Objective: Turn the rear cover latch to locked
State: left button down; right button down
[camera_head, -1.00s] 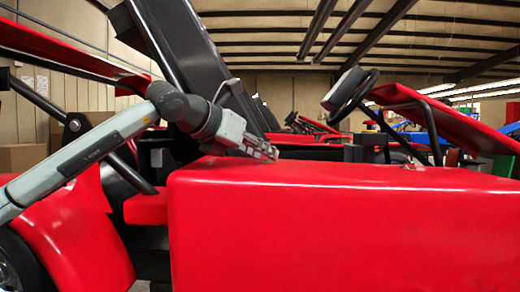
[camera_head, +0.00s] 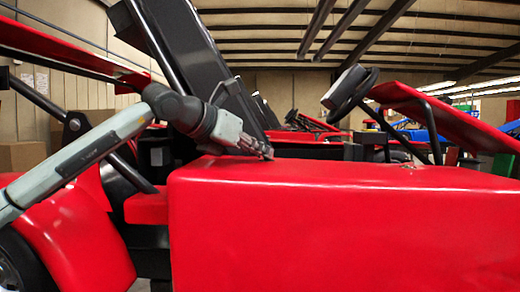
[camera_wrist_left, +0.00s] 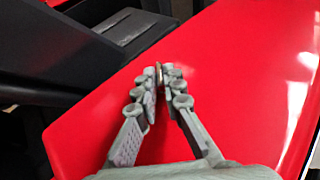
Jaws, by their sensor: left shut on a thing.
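The red rear cover (camera_head: 350,220) fills the lower middle of the head view, and its glossy top also shows in the wrist view (camera_wrist_left: 240,70). My left gripper (camera_head: 267,153) is at the far left part of the cover's top, with its fingers low over the surface. In the wrist view my left gripper (camera_wrist_left: 160,85) has its fingertips closed on a small metal latch (camera_wrist_left: 159,68). Only a thin edge of the latch shows between the fingers, so I cannot tell its exact turn. My right gripper is not in view.
A black upright beam (camera_head: 180,60) rises behind my left wrist. A steering wheel (camera_head: 350,92) and red panels stand beyond the cover. A small dark fitting (camera_head: 409,166) sits on the cover's top at the right. The top between is clear.

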pick_arm(q)
jog(key=m+g, duration=0.1)
jog(key=m+h+p, duration=0.1)
jog(key=g+h, duration=0.1)
jog(key=shift+w+a+m+g, duration=0.25)
jog(key=shift+w+m+g, duration=0.05)
jog(key=shift+m, duration=0.1)
jog(key=shift+w+r+m+g+h, duration=0.1)
jog(key=shift+m+g+h, duration=0.3)
jog(key=shift+h, duration=0.1)
jog(key=shift+w+a+m+g+h, duration=0.15)
jog(key=shift+m+g+h, duration=0.25)
jog(key=shift+m+g, duration=0.6)
jog(key=shift+w+m+g+h, duration=0.2)
jog(key=shift+m+g+h, duration=0.05)
jog(key=shift+m+g, duration=0.8)
jog(key=shift+w+m+g+h, duration=0.15)
jog(key=shift+m+g+h, duration=0.1)
jog(key=shift+m+g, duration=0.75)
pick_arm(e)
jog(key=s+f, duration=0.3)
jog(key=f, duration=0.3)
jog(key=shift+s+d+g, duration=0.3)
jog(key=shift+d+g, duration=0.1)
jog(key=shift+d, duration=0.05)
pick_arm(q)
jog(key=shift+g, duration=0.45)
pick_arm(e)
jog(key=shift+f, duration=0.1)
